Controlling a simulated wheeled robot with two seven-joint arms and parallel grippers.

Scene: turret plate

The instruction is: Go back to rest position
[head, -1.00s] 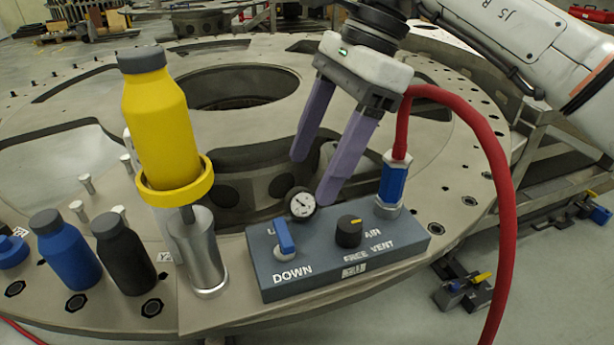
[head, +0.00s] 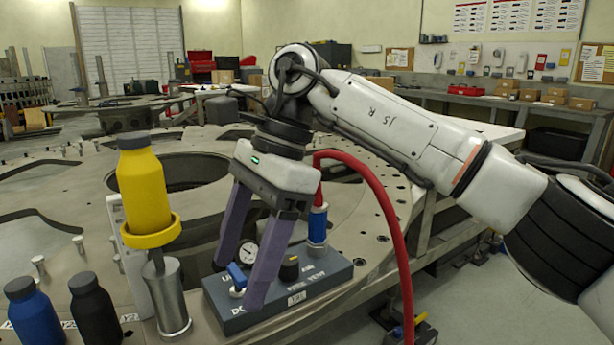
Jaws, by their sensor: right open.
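My right gripper (head: 246,270) has its two purple fingers apart and empty. It points down in front of the grey control box (head: 285,305) and hides part of it. The box carries a blue lever (head: 236,275), a black knob (head: 289,268) and a round gauge (head: 249,251). A red hose (head: 392,215) runs from the blue fitting (head: 318,224) on the box. I cannot tell whether the fingers touch the box. My left gripper is not in view.
A yellow bottle (head: 144,188) stands upright in a yellow ring on a metal post (head: 167,299). Blue (head: 34,315) and black (head: 93,312) bottles stand at front left. The turret plate (head: 60,200) spreads behind. A workbench (head: 500,108) lines the back wall.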

